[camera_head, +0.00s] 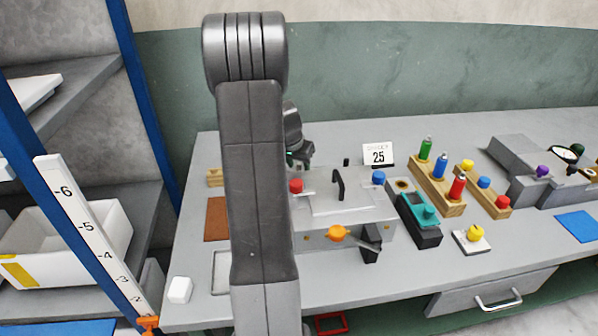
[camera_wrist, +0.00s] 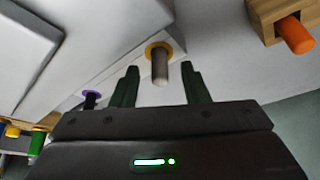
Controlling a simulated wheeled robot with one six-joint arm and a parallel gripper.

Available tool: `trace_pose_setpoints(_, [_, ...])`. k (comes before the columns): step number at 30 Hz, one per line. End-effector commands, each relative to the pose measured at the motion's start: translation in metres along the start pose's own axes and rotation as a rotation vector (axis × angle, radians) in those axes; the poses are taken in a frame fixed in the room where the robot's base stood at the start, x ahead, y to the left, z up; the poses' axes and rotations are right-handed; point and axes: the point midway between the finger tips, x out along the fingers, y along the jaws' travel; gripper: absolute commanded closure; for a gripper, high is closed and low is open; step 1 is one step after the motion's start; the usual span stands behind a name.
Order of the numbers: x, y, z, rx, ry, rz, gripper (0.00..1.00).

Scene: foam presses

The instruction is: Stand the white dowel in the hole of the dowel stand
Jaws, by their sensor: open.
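My gripper (camera_wrist: 159,68) is open, its two dark green fingers apart in the wrist view.
A grey-white box with a black handle (camera_head: 338,185), red knob (camera_head: 296,186) and blue knob (camera_head: 378,177) stands mid-bench. Wooden racks with coloured pegs (camera_head: 438,190) and a teal-topped device (camera_head: 420,215) stand to the right. A wooden block with an orange peg (camera_wrist: 296,35) shows in the wrist view.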

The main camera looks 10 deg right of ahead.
Motion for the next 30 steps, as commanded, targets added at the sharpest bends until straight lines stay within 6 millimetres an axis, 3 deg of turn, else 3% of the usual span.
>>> trace_pose_setpoints(8, [0.003,0.0,0.0,0.0,0.001,-0.001,0.59])
trace_pose_setpoints(12, [0.003,0.0,0.0,0.0,0.001,-0.001,0.86])
trace_pose_setpoints(15, [0.003,0.0,0.0,0.0,0.001,-0.001,1.0])
trace_pose_setpoints(24, [-0.001,0.0,-0.002,0.001,0.002,-0.001,1.0])
trace_pose_setpoints(30, [-0.028,-0.001,-0.014,0.002,0.006,-0.003,1.0])
